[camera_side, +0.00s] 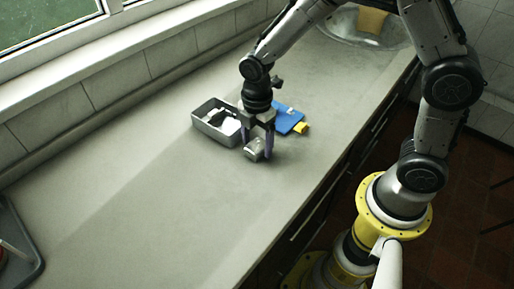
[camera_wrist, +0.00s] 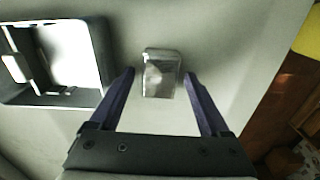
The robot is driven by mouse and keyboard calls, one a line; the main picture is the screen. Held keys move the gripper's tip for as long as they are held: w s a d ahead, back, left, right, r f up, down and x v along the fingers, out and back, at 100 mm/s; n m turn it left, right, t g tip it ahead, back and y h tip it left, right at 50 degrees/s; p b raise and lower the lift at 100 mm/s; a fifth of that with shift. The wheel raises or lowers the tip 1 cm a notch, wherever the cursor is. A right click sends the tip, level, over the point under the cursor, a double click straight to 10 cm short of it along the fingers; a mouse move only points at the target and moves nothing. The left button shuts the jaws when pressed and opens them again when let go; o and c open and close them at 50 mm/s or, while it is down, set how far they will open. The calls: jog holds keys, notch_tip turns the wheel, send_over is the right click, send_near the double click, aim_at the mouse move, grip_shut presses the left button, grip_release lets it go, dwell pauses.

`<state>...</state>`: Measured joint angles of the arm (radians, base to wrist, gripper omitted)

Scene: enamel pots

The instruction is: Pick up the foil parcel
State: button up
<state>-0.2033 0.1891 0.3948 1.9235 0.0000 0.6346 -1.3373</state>
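The foil parcel (camera_side: 255,150) is a small silvery block on the grey worktop, just in front of the grey tray. In the wrist view the parcel (camera_wrist: 160,75) lies between the lines of the two fingers, close to their tips. My gripper (camera_side: 258,150) is low over the worktop with its purple fingers at the parcel. In the wrist view the gripper (camera_wrist: 158,75) is open, with a clear gap between the parcel and each finger. I cannot tell the exact height of the fingertips over the worktop.
A grey metal tray (camera_side: 198,121) with something pale inside stands left of the gripper. A blue item (camera_side: 287,118) with a yellow part lies behind right. A sink (camera_side: 340,32) is at the far end. The worktop's front edge drops to the floor.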

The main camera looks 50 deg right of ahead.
jog(key=c, duration=1.2)
jog(key=shift+r, duration=0.2)
